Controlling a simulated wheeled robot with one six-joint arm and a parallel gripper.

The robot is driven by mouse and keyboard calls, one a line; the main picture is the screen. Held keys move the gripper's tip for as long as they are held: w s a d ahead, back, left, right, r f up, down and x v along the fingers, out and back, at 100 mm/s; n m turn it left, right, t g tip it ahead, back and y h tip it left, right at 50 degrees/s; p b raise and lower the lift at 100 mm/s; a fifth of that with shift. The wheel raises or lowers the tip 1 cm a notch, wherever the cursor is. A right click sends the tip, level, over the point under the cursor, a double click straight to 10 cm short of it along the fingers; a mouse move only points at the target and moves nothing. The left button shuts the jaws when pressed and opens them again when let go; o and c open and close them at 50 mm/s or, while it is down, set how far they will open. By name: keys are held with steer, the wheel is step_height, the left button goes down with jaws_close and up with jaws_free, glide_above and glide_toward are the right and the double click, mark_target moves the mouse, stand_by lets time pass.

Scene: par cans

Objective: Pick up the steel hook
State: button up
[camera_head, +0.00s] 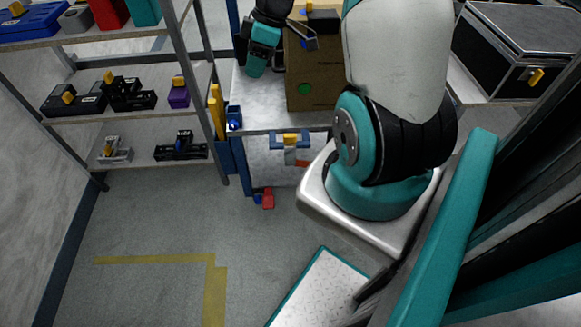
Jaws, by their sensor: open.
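I cannot clearly make out a steel hook. A small grey metal piece (115,150) lies on the lowest rack shelf at the left, but it is too small to tell its shape. My gripper (308,38) is at the top centre, in front of the upper part of a brown cardboard box (313,80). Its grey fingers look apart, and I see nothing held between them. A black thing with a yellow part (322,17) shows just behind the fingers at the box top. My own arm hides the right side of the box and what lies behind it.
The box stands on a grey-topped blue cart (268,112). A shelf rack (150,112) at the left holds several black and coloured items. A black case (525,45) stands at the upper right. Floor with yellow tape (155,259) is clear at lower left.

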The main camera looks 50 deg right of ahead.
steer(key=t+b, duration=0.1)
steer(key=b, duration=0.3)
glide_toward(291, 135)
steer(key=shift+h, duration=0.4)
steer(key=x, duration=0.5)
steer(key=shift+w+a+r, duration=0.2)
steer(key=shift+w, duration=0.1)
steer(key=shift+s+p+x, duration=0.1)
steer(key=shift+p+x, duration=0.1)
steer(key=shift+x, duration=1.2)
steer(key=shift+s+p+x, duration=0.15)
steer(key=shift+x, duration=1.25)
steer(key=shift+a, duration=0.1)
jaws_close()
